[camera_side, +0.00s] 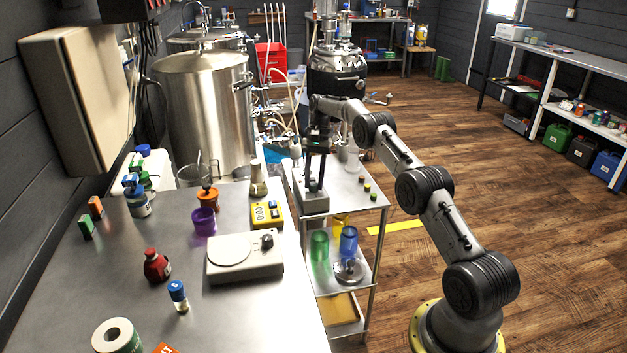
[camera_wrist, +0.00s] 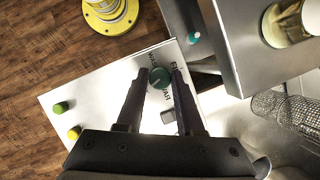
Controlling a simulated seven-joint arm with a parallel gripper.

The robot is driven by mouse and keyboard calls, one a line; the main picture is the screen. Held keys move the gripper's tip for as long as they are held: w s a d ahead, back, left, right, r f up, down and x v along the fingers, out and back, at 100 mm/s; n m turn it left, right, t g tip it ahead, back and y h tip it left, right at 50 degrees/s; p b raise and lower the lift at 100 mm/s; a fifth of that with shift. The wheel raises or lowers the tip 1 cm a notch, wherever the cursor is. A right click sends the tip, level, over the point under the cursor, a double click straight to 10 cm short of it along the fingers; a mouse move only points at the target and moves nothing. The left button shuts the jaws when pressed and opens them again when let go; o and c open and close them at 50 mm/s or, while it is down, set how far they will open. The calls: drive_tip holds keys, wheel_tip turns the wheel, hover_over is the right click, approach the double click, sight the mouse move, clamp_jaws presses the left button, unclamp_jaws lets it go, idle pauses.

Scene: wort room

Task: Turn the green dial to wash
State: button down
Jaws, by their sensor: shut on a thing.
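The green dial (camera_wrist: 159,78) is round and dark green, with a pale line on its face. It sits between the two fingertips of my gripper (camera_wrist: 160,73) in the wrist view, and the fingers are shut on its sides. Dark lettering is printed around it, partly covered by the fingers; I cannot read for certain which word the dial points to. In the side view my gripper (camera_side: 315,185) points down at a grey box (camera_side: 313,204) on the steel trolley (camera_side: 347,196). The dial itself is hidden there.
Small green and yellow caps (camera_side: 367,188) stand on the trolley top to the right of my gripper. The steel bench (camera_side: 215,315) at the left holds a scale (camera_side: 245,262), a yellow timer (camera_side: 266,214) and bottles. Steel tanks (camera_side: 205,100) stand behind.

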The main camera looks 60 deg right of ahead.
drive_tip(key=m+t, duration=0.1)
drive_tip(key=m, duration=0.3)
drive_tip(key=shift+s+m+t, duration=0.2)
drive_tip(key=shift+m+t, duration=0.2)
drive_tip(key=m+t, duration=0.1)
drive_tip(key=m, duration=0.1)
drive_tip(key=m+t, duration=0.1)
drive_tip(key=m, duration=0.2)
drive_tip(key=shift+s+h, duration=0.1)
drive_tip(key=shift+h, duration=0.2)
drive_tip(key=m, duration=0.3)
drive_tip(key=m+t+h, duration=0.1)
drive_tip(key=m, duration=0.1)
drive_tip(key=shift+s+a+m+h, duration=0.1)
drive_tip(key=shift+a+m+h, duration=0.05)
drive_tip(key=shift+m+h, duration=0.2)
drive_tip(key=shift+a+m+t+h, duration=0.1)
drive_tip(key=shift+m+t+h, duration=0.25)
drive_tip(key=shift+m, duration=0.95)
drive_tip(key=shift+m+t+h, duration=0.15)
drive_tip(key=shift+m+h, duration=0.35)
drive_tip(key=shift+m, duration=0.75)
drive_tip(key=shift+f, duration=0.1)
drive_tip(key=c, duration=0.5)
unclamp_jaws()
drive_tip(key=shift+c, duration=0.2)
drive_tip(key=v, duration=1.4)
